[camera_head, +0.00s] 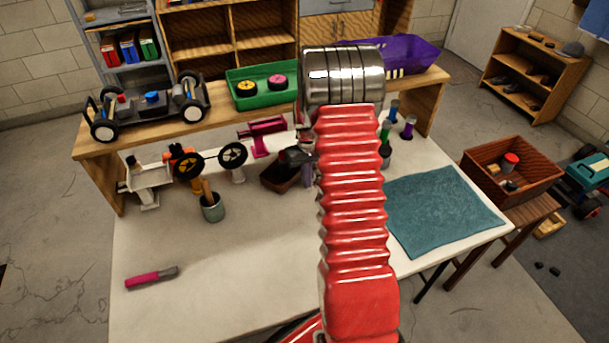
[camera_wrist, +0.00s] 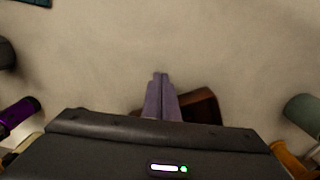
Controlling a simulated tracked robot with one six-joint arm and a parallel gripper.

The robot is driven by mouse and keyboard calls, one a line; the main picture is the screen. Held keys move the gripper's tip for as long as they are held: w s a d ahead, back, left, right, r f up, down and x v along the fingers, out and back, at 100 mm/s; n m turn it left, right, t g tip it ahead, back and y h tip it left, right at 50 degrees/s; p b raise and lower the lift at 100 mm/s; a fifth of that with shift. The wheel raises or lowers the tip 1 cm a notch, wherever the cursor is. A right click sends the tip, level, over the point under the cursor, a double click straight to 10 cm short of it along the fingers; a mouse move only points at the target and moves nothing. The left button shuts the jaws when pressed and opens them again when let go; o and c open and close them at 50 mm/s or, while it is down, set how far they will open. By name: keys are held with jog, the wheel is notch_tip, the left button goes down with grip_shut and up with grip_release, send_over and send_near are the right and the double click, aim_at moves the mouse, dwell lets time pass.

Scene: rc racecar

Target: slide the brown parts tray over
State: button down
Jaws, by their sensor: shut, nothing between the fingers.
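The small dark brown parts tray (camera_head: 276,182) sits on the white table, left of my red arm. My gripper (camera_head: 307,183) is right beside it, pointing down, with its purple-grey fingers shut together. In the wrist view the fingertips (camera_wrist: 160,76) are closed with nothing between them. Part of the brown tray (camera_wrist: 204,106) shows just right of and behind the fingers there. My gripper body hides the rest of it. I cannot tell whether the fingers touch the tray.
A teal towel (camera_head: 441,211) lies right. A magenta-handled tool (camera_head: 150,278) lies front left; the front middle is bare.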

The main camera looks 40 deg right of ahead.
notch_tip(320, 180, up, 10)
dwell(0.4)
jog(key=shift+s, duration=0.1)
jog(key=s+a+m, duration=0.1)
jog(key=a+m, duration=0.6)
jog(key=a, duration=0.6)
jog(key=shift+f, duration=0.2)
jog(key=shift+f, duration=0.15)
